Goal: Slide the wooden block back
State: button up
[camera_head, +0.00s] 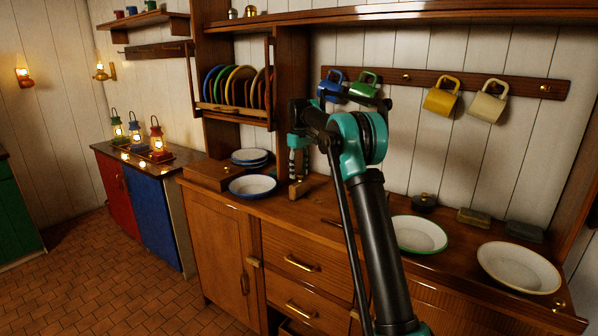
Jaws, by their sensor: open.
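A small light-brown wooden block (300,188) stands on the wooden counter, right of the blue-rimmed plates. My gripper (298,170) points down right at this block, with its fingers partly hidden by its own body and the arm. It looks open; whether a finger touches the block I cannot tell. A larger low wooden box (207,173) with a brass knob sits at the counter's left end, apart from my gripper. A small wooden piece (254,262) is also on the cabinet front, between door and drawer.
Blue-rimmed plates (252,186) lie left of my gripper. A green-rimmed bowl (418,234) and a cream bowl (518,268) stand on the right of the counter (320,208). Mugs (441,96) hang above on a rail. A plate rack (235,108) is at upper left.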

jog(key=shift+r, duration=0.1)
notch_tip(320, 180, up, 12)
dwell(0.5)
